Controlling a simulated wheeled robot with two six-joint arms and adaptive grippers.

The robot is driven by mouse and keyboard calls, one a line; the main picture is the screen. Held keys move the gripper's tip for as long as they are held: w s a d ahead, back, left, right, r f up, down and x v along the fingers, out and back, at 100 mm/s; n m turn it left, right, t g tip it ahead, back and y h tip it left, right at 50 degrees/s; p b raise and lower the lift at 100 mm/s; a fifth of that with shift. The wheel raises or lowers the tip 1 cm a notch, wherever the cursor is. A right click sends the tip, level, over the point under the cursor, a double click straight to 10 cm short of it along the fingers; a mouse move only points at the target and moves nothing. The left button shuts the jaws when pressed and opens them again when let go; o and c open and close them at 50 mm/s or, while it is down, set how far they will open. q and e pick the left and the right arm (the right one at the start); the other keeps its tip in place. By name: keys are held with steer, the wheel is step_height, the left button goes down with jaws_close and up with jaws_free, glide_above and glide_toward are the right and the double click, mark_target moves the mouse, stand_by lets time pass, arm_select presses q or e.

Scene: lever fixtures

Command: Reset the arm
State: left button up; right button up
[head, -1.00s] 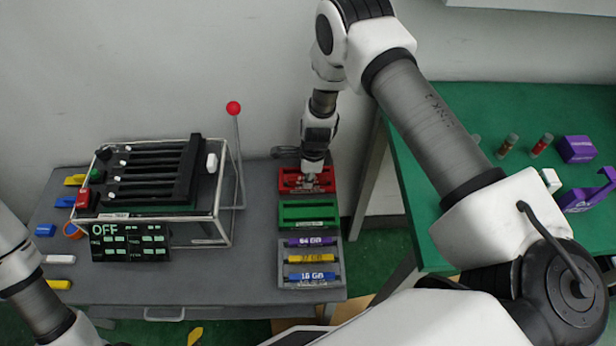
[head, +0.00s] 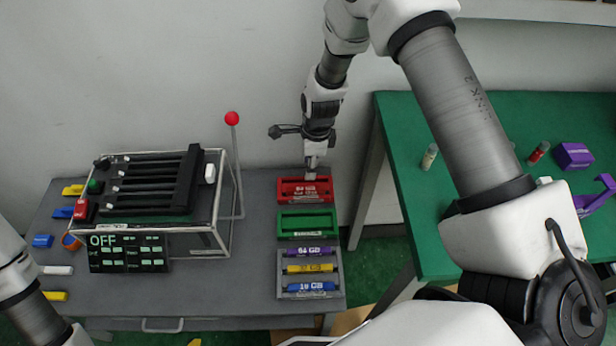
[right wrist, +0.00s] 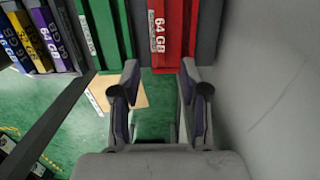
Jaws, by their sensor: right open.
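My right arm comes in from the right and reaches over the grey table. Its gripper (head: 311,172) points down at the back edge of the red tray (head: 325,182), just above it. The right wrist view shows the same gripper (right wrist: 160,82) with its two fingers apart and nothing between them. A red bar marked 64 GB (head: 304,190) lies in the red tray; it also shows in the right wrist view (right wrist: 158,38), beyond the fingertips. My left arm shows at the left edge, with its gripper out of view.
An empty-looking green tray (head: 308,234) and a grey tray (head: 338,262) with purple, yellow and blue bars stand in front. Left are a black slotted device (head: 150,190), an OFF panel (head: 128,252) and a red-knobbed lever (head: 232,119). A green table (head: 400,175) stands right.

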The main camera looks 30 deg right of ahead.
steer(key=shift+r, duration=0.5)
steer(key=s+f, duration=0.2)
steer(key=s, duration=0.1)
steer(key=s+f+g, duration=0.1)
steer(key=s, duration=0.1)
steer(key=s+a+f+g, duration=0.1)
steer(key=s+f, duration=0.1)
steer(key=s, duration=0.1)
steer(key=shift+s+f+p, duration=0.3)
steer(key=shift+f+p, duration=0.05)
steer(key=shift+p, duration=0.05)
steer(key=s+a+f+n+t+h+p, duration=0.1)
steer(key=s+f+n, duration=0.1)
steer(key=s+n, duration=1.7)
steer(key=n, duration=0.3)
steer(key=shift+a+f+n, duration=0.2)
steer(key=shift+f+n, duration=0.1)
steer(key=shift+n, duration=0.1)
